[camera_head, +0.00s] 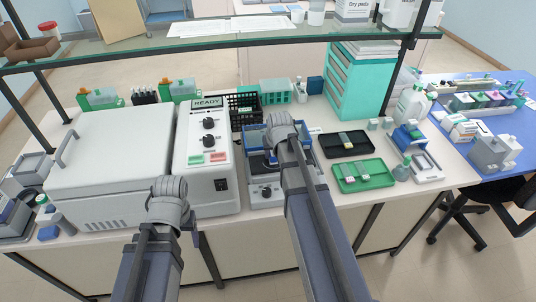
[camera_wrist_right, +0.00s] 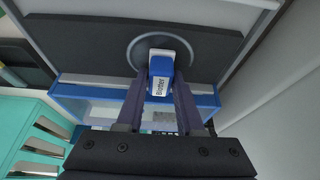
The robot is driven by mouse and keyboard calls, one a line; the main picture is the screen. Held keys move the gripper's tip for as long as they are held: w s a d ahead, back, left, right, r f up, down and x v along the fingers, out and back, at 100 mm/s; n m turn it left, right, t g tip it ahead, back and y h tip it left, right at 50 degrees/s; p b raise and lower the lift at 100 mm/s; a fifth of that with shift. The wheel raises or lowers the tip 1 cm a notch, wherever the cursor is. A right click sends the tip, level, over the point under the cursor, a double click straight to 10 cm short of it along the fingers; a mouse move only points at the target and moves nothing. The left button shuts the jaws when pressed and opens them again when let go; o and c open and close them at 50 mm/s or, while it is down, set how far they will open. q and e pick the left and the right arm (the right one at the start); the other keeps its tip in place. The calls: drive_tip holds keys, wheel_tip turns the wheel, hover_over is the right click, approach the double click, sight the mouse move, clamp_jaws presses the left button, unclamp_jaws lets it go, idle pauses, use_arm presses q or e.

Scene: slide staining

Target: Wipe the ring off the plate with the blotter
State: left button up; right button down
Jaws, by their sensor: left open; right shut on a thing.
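My right gripper (camera_wrist_right: 160,78) is shut on the blotter (camera_wrist_right: 161,68), a blue block with a white pad and a "Blotter" label. In the right wrist view the blotter is over the dark plate (camera_wrist_right: 75,45), inside a grey ring (camera_wrist_right: 131,52) on it. The ring shows around the pad; I cannot tell whether the pad touches the plate. In the head view my right arm hides most of the plate and blotter. My left gripper (camera_head: 191,227) is open, low in front of the white machine; its fingers are hard to make out.
A large white machine with a "READY" display (camera_head: 207,103) stands left of the plate's station. A black tray (camera_head: 346,145) and a green tray (camera_head: 363,176) lie to the right. A teal drawer unit (camera_head: 355,85) stands behind. A glass shelf (camera_head: 230,42) spans above the bench.

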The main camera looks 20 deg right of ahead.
sight(263, 161)
drive_tip(key=shift+d, duration=0.15)
drive_tip(key=shift+s+d, duration=0.25)
drive_tip(key=shift+d, duration=0.7)
drive_tip(key=shift+s+d, duration=0.2)
drive_tip(key=shift+d, duration=0.7)
drive_tip(key=shift+s+a, duration=0.1)
drive_tip(key=shift+s+a, duration=0.15)
drive_tip(key=shift+s, duration=0.45)
drive_tip(key=shift+w+a, duration=0.3)
drive_tip(key=shift+a, duration=0.65)
drive_tip(key=shift+w+a, duration=0.25)
drive_tip(key=shift+a, duration=0.65)
drive_tip(key=shift+w+a+f, duration=0.1)
drive_tip(key=shift+w+a, duration=0.05)
drive_tip(key=shift+a, duration=0.75)
drive_tip(key=shift+w+a, duration=0.15)
drive_tip(key=shift+a, duration=0.75)
